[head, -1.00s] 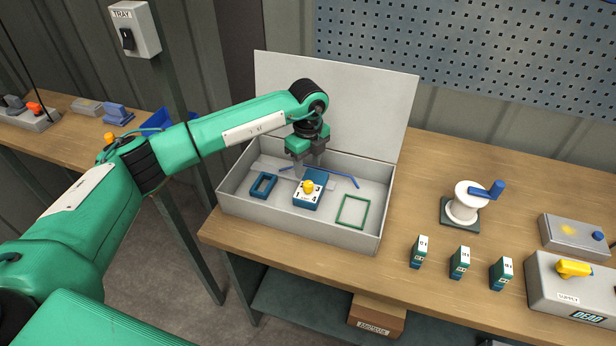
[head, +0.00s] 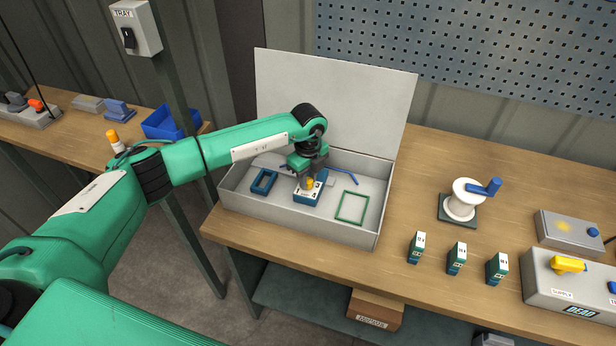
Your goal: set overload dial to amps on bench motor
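The overload block (head: 307,199), blue with a white face carrying marks too small to read, sits inside the open grey box (head: 300,224) on the bench. Its yellow dial (head: 309,184) stands on top. My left gripper (head: 309,183) points down right at the dial, with its fingers at the dial's sides. I cannot tell whether the fingers touch it or have closed on it. The gripper hides part of the block and dial. My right gripper is not in view.
The box also holds a blue frame (head: 264,181), a green frame (head: 352,207) and a blue strip (head: 347,175). Its raised lid (head: 340,100) stands behind. Several small labelled blocks (head: 456,258), a crank drum (head: 464,202) and a supply box (head: 570,285) are to the right.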

